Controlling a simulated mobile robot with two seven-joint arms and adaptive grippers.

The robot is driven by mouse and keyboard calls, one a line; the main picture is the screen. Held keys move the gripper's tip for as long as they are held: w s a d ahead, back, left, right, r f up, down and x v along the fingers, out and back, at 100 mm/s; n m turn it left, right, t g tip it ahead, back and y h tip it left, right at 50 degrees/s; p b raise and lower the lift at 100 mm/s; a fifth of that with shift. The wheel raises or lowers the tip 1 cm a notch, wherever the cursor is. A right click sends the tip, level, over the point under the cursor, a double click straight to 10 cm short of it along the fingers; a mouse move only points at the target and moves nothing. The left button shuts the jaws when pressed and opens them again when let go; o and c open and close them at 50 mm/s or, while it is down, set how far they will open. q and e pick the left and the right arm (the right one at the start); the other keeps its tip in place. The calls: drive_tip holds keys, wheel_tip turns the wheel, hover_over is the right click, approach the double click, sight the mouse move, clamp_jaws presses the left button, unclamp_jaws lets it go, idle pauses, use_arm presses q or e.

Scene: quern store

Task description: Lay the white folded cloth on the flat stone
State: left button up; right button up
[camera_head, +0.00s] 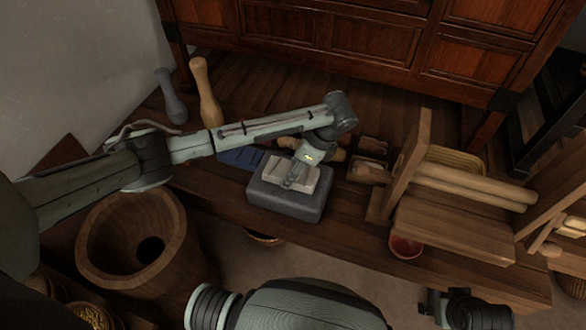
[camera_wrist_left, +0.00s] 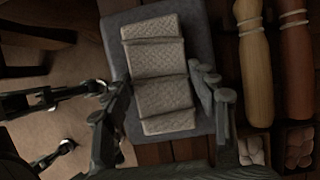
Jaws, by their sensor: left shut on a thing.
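The white folded cloth (camera_head: 315,178) lies over the top of the grey flat stone (camera_head: 288,205), which rests on the wooden bench. In the left wrist view the cloth (camera_wrist_left: 162,80) spans the middle of the stone (camera_wrist_left: 118,60), its folds running across it. I cannot tell whether its whole underside touches the stone. My left gripper (camera_head: 296,184) is down at the cloth, shut on it, with a finger on either side in the wrist view (camera_wrist_left: 160,112). My right gripper (camera_head: 450,308) is at the lower right of the head view, empty, its fingers apart.
A folded blue cloth (camera_head: 240,157) lies left of the stone. Two upright pestles (camera_head: 206,92) stand at the back left. Small boxes (camera_head: 368,170) and a wooden rack (camera_head: 455,225) are to the right. A large wooden mortar (camera_head: 105,255) stands at the front left.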

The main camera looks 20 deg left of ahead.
use_arm(q)
drive_tip(key=shift+f, duration=0.2)
drive_tip(key=o, duration=1.2)
drive_tip(key=shift+o, duration=0.2)
use_arm(e)
drive_tip(key=shift+s, duration=0.35)
use_arm(q)
drive_tip(key=shift+d+r, duration=0.1)
drive_tip(key=shift+r, duration=0.25)
drive_tip(key=p+v, duration=0.2)
drive_tip(key=v, duration=0.9)
drive_tip(key=shift+r, duration=0.3)
use_arm(e)
drive_tip(key=shift+a+f, duration=0.1)
drive_tip(key=shift+f, duration=2.05)
